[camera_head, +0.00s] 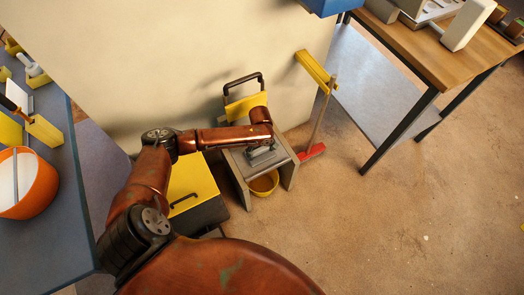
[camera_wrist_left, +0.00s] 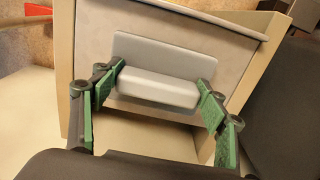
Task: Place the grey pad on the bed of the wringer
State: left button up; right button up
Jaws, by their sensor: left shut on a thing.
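The grey pad (camera_wrist_left: 158,58), a flat plate with a raised block handle, is in my left gripper (camera_wrist_left: 160,82), whose green-lined fingers close on both ends of the handle. The pad lies flat over the grey bed (camera_wrist_left: 105,20) of the wringer; I cannot tell whether it touches the bed or hovers just above it. In the head view my left gripper (camera_head: 262,148) points down over the wringer (camera_head: 238,172), which has grey side walls, a yellow back panel and a black handle. The arm partly hides the bed there. My right gripper is not in view.
A yellow bucket (camera_head: 265,183) sits under the wringer. A yellow-lidded box (camera_head: 192,186) stands close on its left. A red-headed broom (camera_head: 313,152) leans at its right. A blue table (camera_head: 50,235) with an orange bucket (camera_head: 28,183) is at far left.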

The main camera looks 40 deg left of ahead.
aim_at(261, 150)
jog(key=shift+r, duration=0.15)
pick_arm(q)
jog(key=shift+f, duration=0.15)
jog(key=o, duration=1.1)
jog(key=shift+c, duration=0.2)
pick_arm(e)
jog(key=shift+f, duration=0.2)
pick_arm(q)
jog(key=shift+r, duration=0.35)
notch_tip(261, 150, up, 6)
jog(key=p, duration=0.3)
jog(key=shift+r, duration=0.1)
jog(key=shift+r+p, duration=1.35)
jog(key=shift+r, duration=1.35)
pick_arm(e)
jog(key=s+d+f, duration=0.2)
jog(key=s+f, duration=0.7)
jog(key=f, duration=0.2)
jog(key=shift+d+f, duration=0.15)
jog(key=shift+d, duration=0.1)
